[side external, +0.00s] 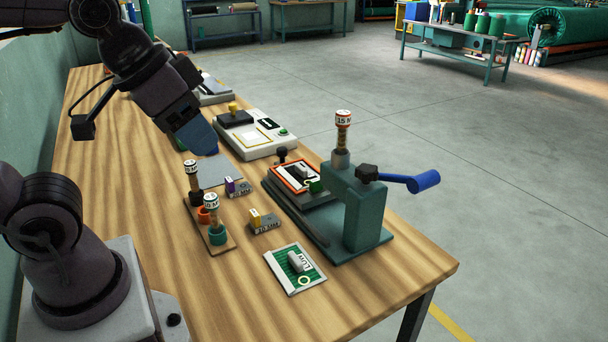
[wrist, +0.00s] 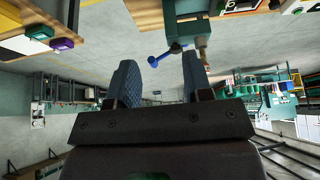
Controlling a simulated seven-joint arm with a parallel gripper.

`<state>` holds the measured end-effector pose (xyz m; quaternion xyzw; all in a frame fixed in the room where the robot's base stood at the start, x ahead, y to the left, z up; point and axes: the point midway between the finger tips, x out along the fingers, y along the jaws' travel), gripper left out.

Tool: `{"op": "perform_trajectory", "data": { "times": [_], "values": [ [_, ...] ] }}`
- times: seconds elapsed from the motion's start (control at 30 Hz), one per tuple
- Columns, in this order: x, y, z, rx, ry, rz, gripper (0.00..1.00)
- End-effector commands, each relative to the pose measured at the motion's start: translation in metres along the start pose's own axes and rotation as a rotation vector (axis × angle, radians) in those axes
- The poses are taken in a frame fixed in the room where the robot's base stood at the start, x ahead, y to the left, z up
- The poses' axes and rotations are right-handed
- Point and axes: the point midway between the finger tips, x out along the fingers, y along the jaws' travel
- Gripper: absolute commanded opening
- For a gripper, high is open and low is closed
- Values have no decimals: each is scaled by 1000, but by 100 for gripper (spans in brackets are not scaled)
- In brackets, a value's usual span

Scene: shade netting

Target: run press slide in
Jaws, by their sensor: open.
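The green press (side external: 362,215) stands near the table's front right, with a blue-gripped lever (side external: 425,181) pointing right and a 15 M topped post (side external: 343,130) upright on its head. Its dark slide (side external: 322,201) carries an orange-framed card (side external: 292,178) and lies to the left of the press column. A black knob (side external: 281,154) stands at the slide's far end. How far the slide reaches under the head is hidden. My gripper (side external: 207,150) is above the table, left of and apart from the slide. In the wrist view my gripper (wrist: 160,78) is open and empty; the press (wrist: 205,25) shows beyond its fingers.
A rack (side external: 222,246) with labelled stamps stands left of the slide. Small blocks (side external: 265,222) and a green card (side external: 290,272) lie nearby. A white device (side external: 255,135) sits behind the slide.

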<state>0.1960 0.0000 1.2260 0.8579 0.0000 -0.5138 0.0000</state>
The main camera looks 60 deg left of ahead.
Motion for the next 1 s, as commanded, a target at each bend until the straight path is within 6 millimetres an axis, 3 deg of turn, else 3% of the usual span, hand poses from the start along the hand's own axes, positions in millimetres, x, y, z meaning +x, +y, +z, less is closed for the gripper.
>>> {"op": "perform_trajectory", "data": {
  "times": [0.07,0.13,0.27,0.43,0.57,0.77,1.0],
  "values": [
    [0,0,0,0,0,0,46],
    [0,0,0,-3,-1,0,60],
    [2,-2,-11,-76,-24,13,60],
    [17,-12,-51,-369,-107,68,60],
    [40,-32,-91,-665,-173,129,60],
    [89,-85,-142,-1126,-253,235,60],
    [163,-182,-172,-1686,-315,395,60]
  ]
}}
